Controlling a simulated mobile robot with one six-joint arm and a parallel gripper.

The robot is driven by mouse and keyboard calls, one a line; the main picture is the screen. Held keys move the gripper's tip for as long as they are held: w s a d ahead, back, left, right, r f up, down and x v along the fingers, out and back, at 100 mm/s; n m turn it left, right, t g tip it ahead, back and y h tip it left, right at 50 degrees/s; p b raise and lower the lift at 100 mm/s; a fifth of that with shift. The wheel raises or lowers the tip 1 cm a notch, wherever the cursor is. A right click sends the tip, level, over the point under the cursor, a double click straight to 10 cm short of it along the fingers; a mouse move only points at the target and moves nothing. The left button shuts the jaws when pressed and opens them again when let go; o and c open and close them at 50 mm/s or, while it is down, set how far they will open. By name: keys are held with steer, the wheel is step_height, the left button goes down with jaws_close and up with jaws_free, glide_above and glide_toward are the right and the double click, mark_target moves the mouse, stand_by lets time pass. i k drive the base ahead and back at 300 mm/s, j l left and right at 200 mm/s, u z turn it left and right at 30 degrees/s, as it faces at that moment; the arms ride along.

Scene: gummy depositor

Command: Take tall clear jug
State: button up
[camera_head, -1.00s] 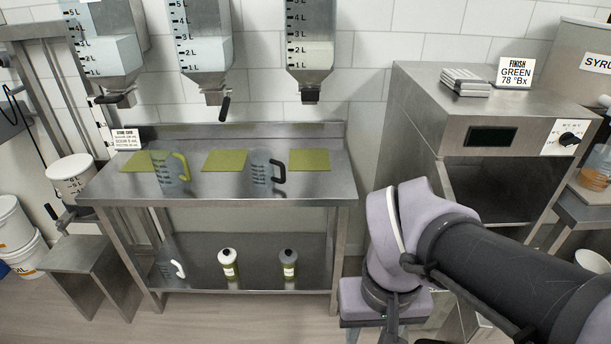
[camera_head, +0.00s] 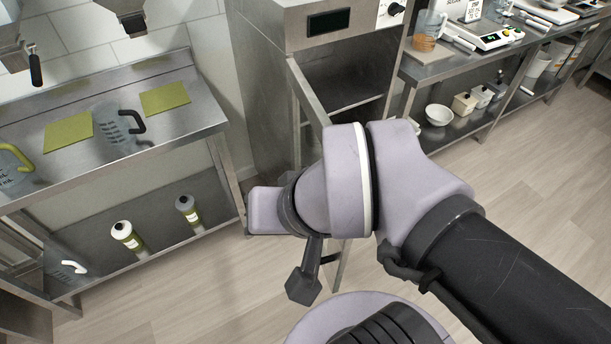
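A clear jug with a black handle (camera_head: 113,130) stands upright on the steel table at left, between two green mats. A clear jug with a yellow handle (camera_head: 14,174) stands at the left picture edge, partly cut off. A jug with a white handle (camera_head: 66,266) is on the lower shelf. A clear jug with orange contents (camera_head: 427,30) stands on the right counter. I cannot tell which one is the tall jug. The dark part below my wrist, apparently my gripper (camera_head: 305,284), is right of the table, apart from every jug; its fingers cannot be made out.
The steel table (camera_head: 185,133) has a lower shelf with two bottles (camera_head: 127,236). A steel cabinet with an open front (camera_head: 340,75) stands behind my arm. The floor at right is clear.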

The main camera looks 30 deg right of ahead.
mark_target(430, 25)
steer(key=z, duration=1.6)
steer(key=i+l+u, duration=0.2)
steer(key=i, duration=0.15)
steer(key=i+l+u, duration=0.45)
steer(key=i+l, duration=0.2)
steer(key=i+l+u, duration=0.4)
steer(key=i+l, duration=0.15)
steer(key=l, duration=0.3)
steer(key=i+l+u, duration=0.2)
steer(key=l, duration=0.25)
steer(key=i+l+u, duration=0.2)
steer(key=l, duration=0.3)
steer(key=i, duration=0.5)
